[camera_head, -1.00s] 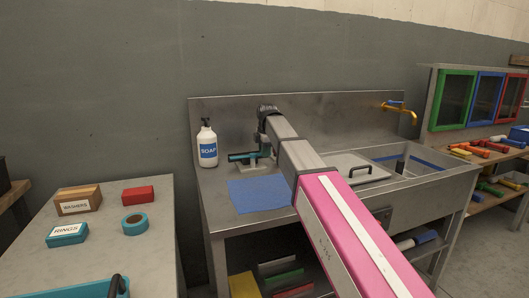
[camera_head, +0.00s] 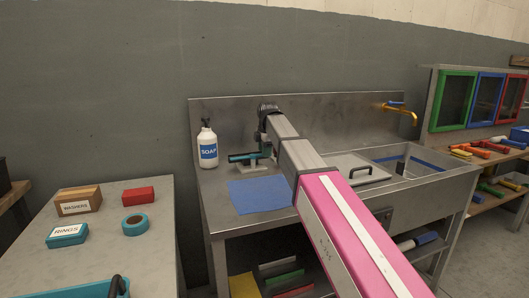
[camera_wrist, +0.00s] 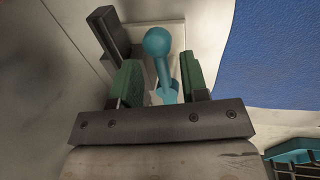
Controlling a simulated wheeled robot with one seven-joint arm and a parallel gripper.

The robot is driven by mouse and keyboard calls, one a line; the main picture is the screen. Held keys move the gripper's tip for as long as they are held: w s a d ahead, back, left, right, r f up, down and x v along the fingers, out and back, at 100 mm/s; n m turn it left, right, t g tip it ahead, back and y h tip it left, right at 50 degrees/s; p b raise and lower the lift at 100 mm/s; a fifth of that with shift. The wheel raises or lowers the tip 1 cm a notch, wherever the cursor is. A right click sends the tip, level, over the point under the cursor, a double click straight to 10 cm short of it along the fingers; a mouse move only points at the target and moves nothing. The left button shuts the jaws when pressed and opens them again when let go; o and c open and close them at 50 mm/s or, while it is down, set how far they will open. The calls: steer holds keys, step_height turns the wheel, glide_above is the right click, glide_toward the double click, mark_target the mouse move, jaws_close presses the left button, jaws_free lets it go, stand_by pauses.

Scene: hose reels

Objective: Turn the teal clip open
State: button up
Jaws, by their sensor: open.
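The teal clip (camera_head: 243,157) is on the sink counter, in front of the metal backsplash and right of the soap bottle. In the wrist view, its teal lever with a round knob (camera_wrist: 158,42) stands between my two green finger pads. My gripper (camera_wrist: 161,76) is open, with one pad on each side of the lever. A gap shows on both sides, wider on the left. In the head view, my arm hides much of the gripper and part of the clip's base.
A blue cloth (camera_head: 262,195) lies on the counter in front of the clip. The soap bottle (camera_head: 208,148) stands close on the left. A lid with a dark handle (camera_head: 372,172) and the sink basin (camera_head: 432,166) are on the right, below a yellow tap (camera_head: 402,112).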

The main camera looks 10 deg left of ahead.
step_height(320, 180, up, 10)
steer(key=s, duration=0.1)
steer(key=shift+s+d, duration=0.35)
steer(key=shift+d, duration=0.05)
